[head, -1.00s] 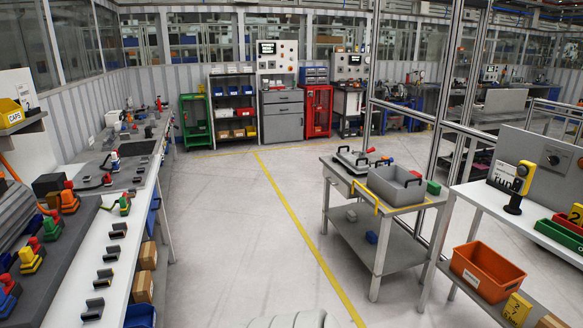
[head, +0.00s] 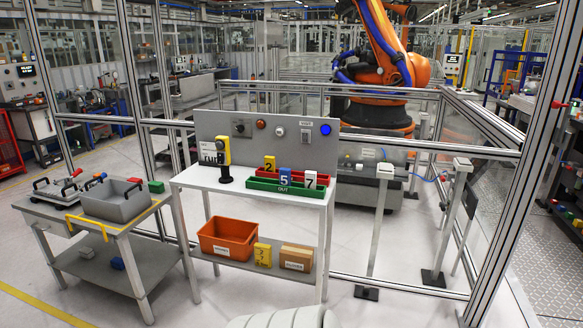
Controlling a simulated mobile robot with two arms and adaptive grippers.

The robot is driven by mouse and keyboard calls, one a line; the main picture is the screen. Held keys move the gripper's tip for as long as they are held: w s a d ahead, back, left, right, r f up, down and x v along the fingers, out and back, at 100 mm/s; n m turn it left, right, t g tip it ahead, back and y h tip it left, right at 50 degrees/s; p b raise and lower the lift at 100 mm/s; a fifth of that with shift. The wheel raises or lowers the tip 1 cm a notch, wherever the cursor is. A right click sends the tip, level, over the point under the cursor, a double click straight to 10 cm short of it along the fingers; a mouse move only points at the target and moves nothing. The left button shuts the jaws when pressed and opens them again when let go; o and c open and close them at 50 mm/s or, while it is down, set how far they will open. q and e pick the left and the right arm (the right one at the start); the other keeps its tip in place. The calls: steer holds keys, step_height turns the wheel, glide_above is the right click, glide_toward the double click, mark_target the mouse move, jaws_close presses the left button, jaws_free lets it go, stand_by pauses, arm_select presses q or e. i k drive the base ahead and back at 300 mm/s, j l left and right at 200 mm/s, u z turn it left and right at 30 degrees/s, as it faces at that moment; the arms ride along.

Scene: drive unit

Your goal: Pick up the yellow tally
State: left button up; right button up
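A yellow block marked 2 (head: 270,163) stands upright in or just behind the red tray (head: 263,173) on the white table (head: 205,179); its lower part is hidden. A blue block marked 5 (head: 285,177) and a white block marked 7 (head: 310,180) stand in the trays to its right. A second yellow block, marked with what looks like a 3 (head: 263,255), sits on the table's lower shelf (head: 230,269). I cannot tell from this view which yellow block is the tally. Neither of my grippers is in view.
The lower shelf holds an orange bin (head: 227,237) and a cardboard box (head: 296,258). A grey cart (head: 139,224) stands left. Floor in front is clear.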

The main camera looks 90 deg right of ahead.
mark_target(268, 162)
steer(key=z, duration=2.65)
steer(key=i+j+z, duration=0.25)
steer(key=i+j, duration=0.5)
steer(key=i, duration=0.05)
